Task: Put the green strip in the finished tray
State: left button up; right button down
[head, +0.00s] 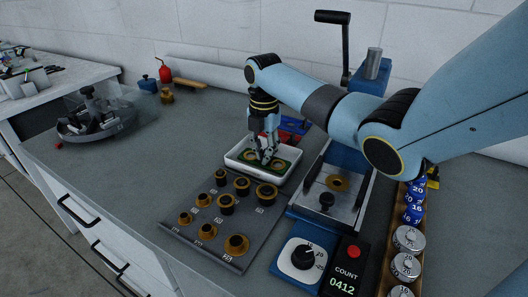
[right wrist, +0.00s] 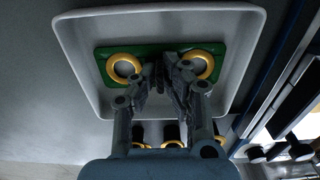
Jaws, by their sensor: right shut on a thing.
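The green strip (right wrist: 150,52) has two gold rings on it and lies within the outline of the white tray (right wrist: 75,60). In the head view the strip (head: 282,168) shows partly, behind my right gripper. The white tray (head: 286,178) stands on the bench behind the plate of gold and black parts. My right gripper (head: 266,160) points down into the tray, its fingers shut on the middle of the strip between the rings. It also shows in the right wrist view (right wrist: 168,72). I cannot tell whether the strip touches the tray floor. My left gripper is out of view.
A grey plate (head: 215,240) with several gold and black parts lies in front of the tray. A blue and silver fixture (head: 342,195) stands close on its right.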

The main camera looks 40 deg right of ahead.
jog(key=shift+f, duration=0.1)
jog(key=c, duration=1.4)
grip_release()
jog(key=shift+c, duration=0.2)
notch_tip(320, 180, up, 12)
